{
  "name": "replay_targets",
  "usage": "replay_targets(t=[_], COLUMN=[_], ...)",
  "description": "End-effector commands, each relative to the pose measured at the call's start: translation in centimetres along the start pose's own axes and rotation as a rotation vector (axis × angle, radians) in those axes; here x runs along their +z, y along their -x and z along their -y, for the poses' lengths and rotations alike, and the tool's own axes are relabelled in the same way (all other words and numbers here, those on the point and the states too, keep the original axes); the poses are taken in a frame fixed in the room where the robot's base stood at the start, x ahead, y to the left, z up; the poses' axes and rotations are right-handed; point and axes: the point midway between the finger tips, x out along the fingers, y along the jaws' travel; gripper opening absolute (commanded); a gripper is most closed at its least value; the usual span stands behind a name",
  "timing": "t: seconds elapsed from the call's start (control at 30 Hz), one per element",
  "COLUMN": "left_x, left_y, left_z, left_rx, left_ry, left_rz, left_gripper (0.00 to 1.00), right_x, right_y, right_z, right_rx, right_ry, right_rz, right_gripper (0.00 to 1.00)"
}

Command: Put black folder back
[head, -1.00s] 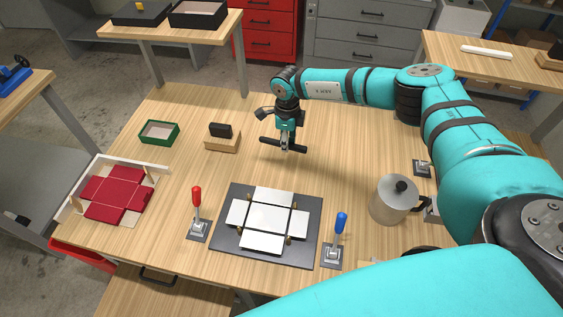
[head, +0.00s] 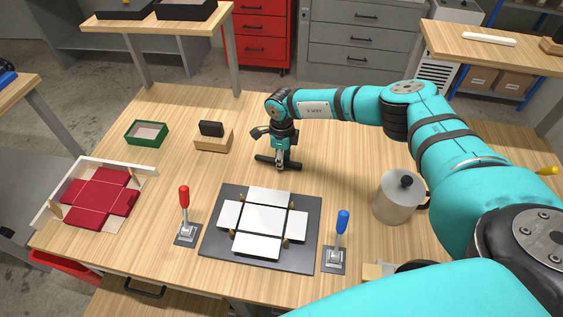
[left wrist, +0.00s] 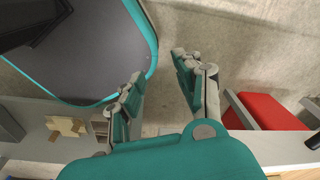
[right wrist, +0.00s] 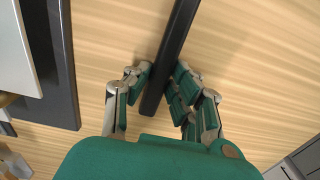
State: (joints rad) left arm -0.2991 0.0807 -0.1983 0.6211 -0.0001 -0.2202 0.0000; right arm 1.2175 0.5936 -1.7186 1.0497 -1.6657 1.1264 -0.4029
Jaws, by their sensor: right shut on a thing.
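The black folder, a slim black bar (head: 265,159), is held level in my right gripper (head: 281,158), above or on the table behind the grey board; I cannot tell whether it touches. In the right wrist view the bar (right wrist: 180,35) runs between the two fingers (right wrist: 162,78), which are closed around it. A wooden block (head: 211,143) with a small black piece (head: 211,129) on top stands to the left of my right gripper. My left gripper (left wrist: 158,88) is open and empty over the floor, seen only in the left wrist view.
The grey board (head: 210,245) carries a white box blank (head: 262,220), between a red-handled lever (head: 184,200) and a blue-handled lever (head: 341,225). A metal pot (head: 397,203) stands right. A green tray (head: 136,142) and red blank (head: 97,199) lie left. Table behind the gripper is clear.

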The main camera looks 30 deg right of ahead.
Motion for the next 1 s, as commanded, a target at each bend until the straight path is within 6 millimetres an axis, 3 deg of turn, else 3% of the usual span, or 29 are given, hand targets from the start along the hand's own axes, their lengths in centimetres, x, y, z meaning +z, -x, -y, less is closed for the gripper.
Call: replay_targets(t=[0.17, 0.2, 0.37, 0.7, 0.87, 1.0], left_x=[0.0, 0.0, 0.0, 0.1, -0.1, -0.3], left_y=[0.0, 0.0, 0.0, -0.2, 2.0, 4.5], left_z=[0.0, 0.0, -0.1, -0.1, -0.1, -0.1], left_rx=[0.0, 0.0, 0.001, 0.001, 0.002, 0.002], left_ry=[0.0, -0.001, -0.001, -0.002, -0.002, -0.002], left_rz=[0.0, 0.0, 0.0, 0.0, 0.002, 0.002], left_gripper=[0.34, 0.34, 0.34, 0.34, 0.34, 0.34], right_x=[0.0, 0.0, 0.0, 0.0, 0.1, 0.2], right_y=[-0.1, -0.1, 0.0, -0.4, 2.4, 5.9], right_z=[-0.1, -0.1, -0.1, -0.1, 0.0, 0.0], right_rx=[0.001, 0.001, 0.001, 0.001, 0.001, 0.001], right_ry=[0.001, 0.001, 0.001, 0.001, 0.002, 0.002], right_rz=[-0.001, -0.001, -0.001, -0.002, 0.001, 0.002], right_gripper=[0.0, 0.23, 0.44, 0.44, 0.44, 0.44])
